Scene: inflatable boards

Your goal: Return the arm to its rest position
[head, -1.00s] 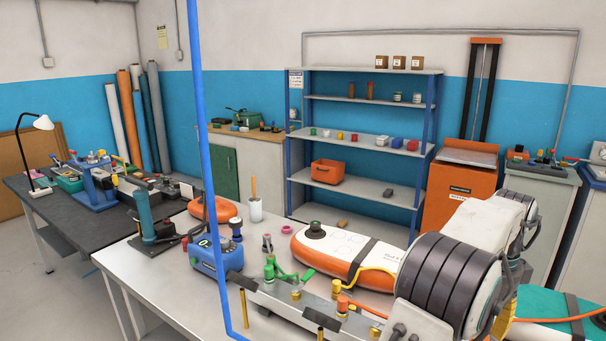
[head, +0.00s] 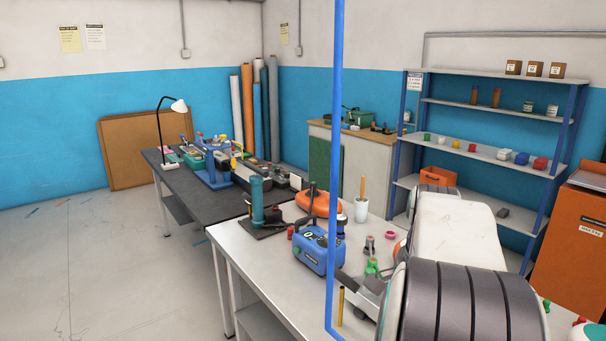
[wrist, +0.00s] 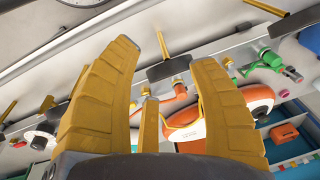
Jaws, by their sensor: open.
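My gripper (wrist: 168,110) shows in the wrist view with its yellow ribbed fingers spread apart and nothing between them. Past the fingers, and apart from them, are the metal rail with fittings and an orange and white inflatable board (wrist: 262,104). In the head view my arm, with its dark ribbed joint and pale link, fills the lower right. It hides much of the near bench there, and my gripper is out of that view.
The light workbench (head: 262,272) holds a blue pump unit (head: 319,252), a white cup (head: 361,210) and an orange inflatable piece (head: 318,203). A dark bench (head: 215,194) stands behind. Blue-framed shelves (head: 478,149) and an orange cabinet (head: 573,245) are right. The floor (head: 90,262) at left is open.

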